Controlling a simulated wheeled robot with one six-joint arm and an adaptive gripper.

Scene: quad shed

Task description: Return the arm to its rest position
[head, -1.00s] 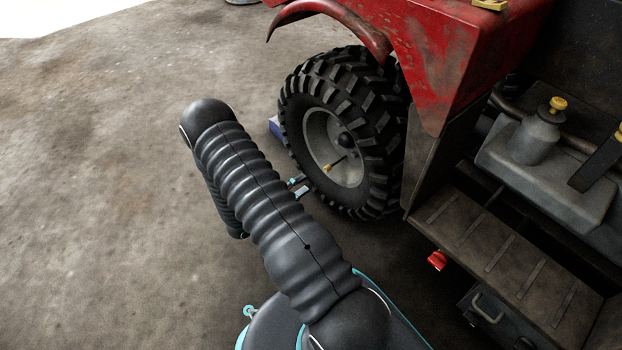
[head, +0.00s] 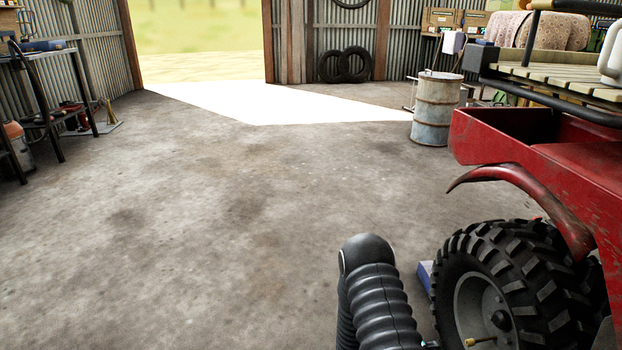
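My arm (head: 378,300) rises from the bottom edge of the head view, with its dark ribbed sleeve and rounded elbow just left of the quad's wheel. The rest of the arm is cut off below. Only a small pale piece (head: 430,345) shows at the bottom edge between the sleeve and the wheel. It may be the tip of my gripper, but too little shows to tell whether it is open or shut, or holding anything.
The red quad (head: 545,165) fills the right side, its knobbly tyre (head: 530,275) close to my arm. A blue object (head: 425,277) lies beside the tyre. A rusty drum (head: 436,108) and leaning tyres (head: 345,65) stand farther back. A workbench (head: 50,90) is at left. The middle floor is clear.

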